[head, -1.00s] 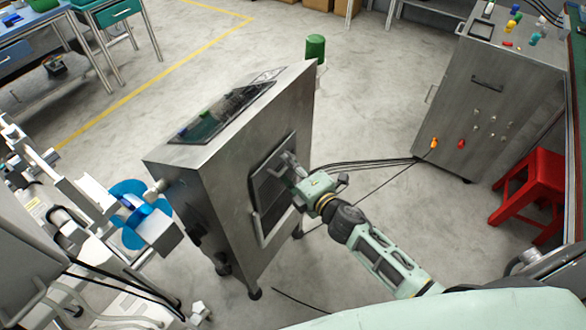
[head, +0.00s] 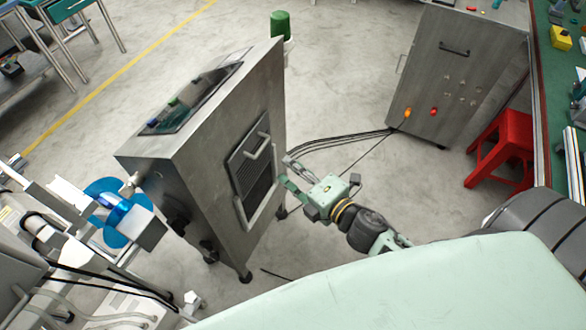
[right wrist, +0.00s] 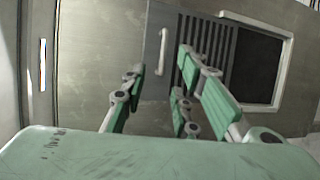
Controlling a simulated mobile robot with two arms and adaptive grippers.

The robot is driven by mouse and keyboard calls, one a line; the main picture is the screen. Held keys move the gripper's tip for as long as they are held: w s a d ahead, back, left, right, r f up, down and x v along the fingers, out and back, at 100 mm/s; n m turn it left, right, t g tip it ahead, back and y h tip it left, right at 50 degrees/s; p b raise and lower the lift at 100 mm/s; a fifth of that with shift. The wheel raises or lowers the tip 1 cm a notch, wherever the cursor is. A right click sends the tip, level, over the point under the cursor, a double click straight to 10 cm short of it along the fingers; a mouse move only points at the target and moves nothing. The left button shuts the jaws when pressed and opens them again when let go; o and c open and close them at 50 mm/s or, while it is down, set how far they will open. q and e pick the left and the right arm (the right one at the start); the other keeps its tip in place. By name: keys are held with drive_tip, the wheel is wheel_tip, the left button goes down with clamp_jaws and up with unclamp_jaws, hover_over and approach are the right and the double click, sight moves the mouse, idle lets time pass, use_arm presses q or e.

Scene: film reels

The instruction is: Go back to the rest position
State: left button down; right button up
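My right gripper (head: 292,178) is open and empty in the head view, in front of the vented side panel (head: 254,168) of a grey metal cabinet (head: 205,150). A gap shows between its fingers and the panel. The right wrist view also shows the open fingers (right wrist: 160,98), with the panel's white handle (right wrist: 162,52) and dark slats beyond them. The handle also shows in the head view (head: 260,146). My left gripper is not in view.
A blue film reel (head: 112,212) sits on the machine at the left. A second metal cabinet (head: 455,75) stands at the back right, beside a red stool (head: 505,150). Black cables cross the floor between the cabinets. A green cylinder (head: 280,25) stands behind the near cabinet.

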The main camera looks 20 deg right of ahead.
idle(0.3)
drive_tip(key=s+d+f+m+g+h+b, duration=0.1)
drive_tip(key=s+d+f+m+g, duration=0.2)
drive_tip(key=f, duration=0.7)
drive_tip(key=s+d+f+m+g+h, duration=0.15)
drive_tip(key=s+f+m, duration=0.25)
drive_tip(key=f, duration=0.6)
drive_tip(key=s+d+f+m+g+h+b, duration=0.1)
drive_tip(key=s+f+m+g, duration=0.2)
drive_tip(key=f, duration=0.8)
drive_tip(key=s+f+m+g, duration=0.2)
drive_tip(key=s+f, duration=0.4)
drive_tip(key=s, duration=0.3)
drive_tip(key=s+a+f+m+g+b, duration=0.1)
drive_tip(key=s+f+m, duration=0.3)
drive_tip(key=s, duration=0.6)
drive_tip(key=s+a+f+m+g, duration=0.1)
drive_tip(key=s+f+m+g, duration=0.2)
drive_tip(key=s+f, duration=0.5)
drive_tip(key=shift+s+a+m+g+h+b, duration=0.15)
drive_tip(key=shift+s+m+g+h+b, duration=0.25)
drive_tip(key=shift+s, duration=0.5)
drive_tip(key=shift+w, duration=0.1)
